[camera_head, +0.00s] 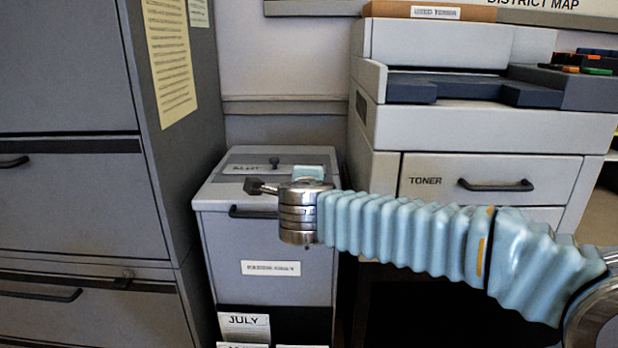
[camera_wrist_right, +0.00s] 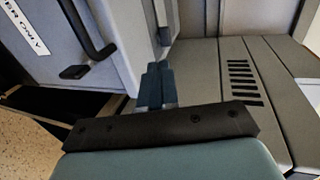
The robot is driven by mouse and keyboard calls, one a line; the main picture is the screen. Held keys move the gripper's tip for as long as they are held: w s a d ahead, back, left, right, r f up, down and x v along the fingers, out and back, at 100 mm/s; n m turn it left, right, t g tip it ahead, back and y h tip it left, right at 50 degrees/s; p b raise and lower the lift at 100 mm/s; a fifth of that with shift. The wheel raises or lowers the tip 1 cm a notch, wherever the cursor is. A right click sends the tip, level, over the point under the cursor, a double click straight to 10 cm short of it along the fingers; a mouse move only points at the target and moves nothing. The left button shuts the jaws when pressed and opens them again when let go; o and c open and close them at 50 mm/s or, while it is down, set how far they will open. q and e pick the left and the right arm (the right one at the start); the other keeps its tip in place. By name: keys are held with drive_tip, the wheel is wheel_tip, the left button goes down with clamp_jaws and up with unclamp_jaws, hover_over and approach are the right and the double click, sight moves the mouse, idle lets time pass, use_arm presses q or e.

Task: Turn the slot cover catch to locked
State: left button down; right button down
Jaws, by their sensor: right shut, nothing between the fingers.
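The grey cabinet (camera_head: 265,235) stands between the filing cabinets and the printer. Its top carries a lettered plate (camera_head: 243,169) and a small dark knob (camera_head: 274,163), which looks like the catch; its locked or unlocked setting cannot be read. My right gripper (camera_head: 254,186) is shut and empty, just above the front part of the cabinet top, apart from the knob in the picture. In the right wrist view the shut fingertips (camera_wrist_right: 156,72) point toward a small dark part (camera_wrist_right: 165,37), perhaps the same knob. Any contact cannot be told. My left gripper is out of view.
A dark handle (camera_head: 252,212) projects from the cabinet front, below my right gripper. The printer (camera_head: 480,130) with its toner drawer stands close on the right. Grey filing cabinets (camera_head: 70,200) stand on the left. A July sheet (camera_head: 244,328) is low on the front.

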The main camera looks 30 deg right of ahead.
drive_tip(key=x, duration=0.8)
drive_tip(key=shift+w+d+f, duration=0.1)
drive_tip(key=shift+w+f, duration=0.15)
drive_tip(key=shift+w+d, duration=0.4)
drive_tip(key=shift+w, duration=0.25)
drive_tip(key=shift+w+d, duration=0.35)
drive_tip(key=shift+w, duration=0.3)
drive_tip(key=shift+w+d, duration=0.4)
drive_tip(key=shift+w, duration=0.25)
use_arm(q)
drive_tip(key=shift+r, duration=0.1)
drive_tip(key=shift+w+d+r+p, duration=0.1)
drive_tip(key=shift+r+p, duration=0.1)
drive_tip(key=shift+p, duration=0.15)
use_arm(e)
drive_tip(key=shift+w+a+m+h, duration=0.1)
drive_tip(key=shift+m+h, duration=0.2)
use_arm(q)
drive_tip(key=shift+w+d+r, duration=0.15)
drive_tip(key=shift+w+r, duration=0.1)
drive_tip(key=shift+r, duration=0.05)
use_arm(e)
drive_tip(key=shift+w+a+m+g+h, duration=0.1)
drive_tip(key=shift+a+m+g+h, duration=0.05)
drive_tip(key=shift+m+g+h, duration=0.3)
use_arm(q)
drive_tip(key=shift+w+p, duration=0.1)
drive_tip(key=shift+p, duration=0.25)
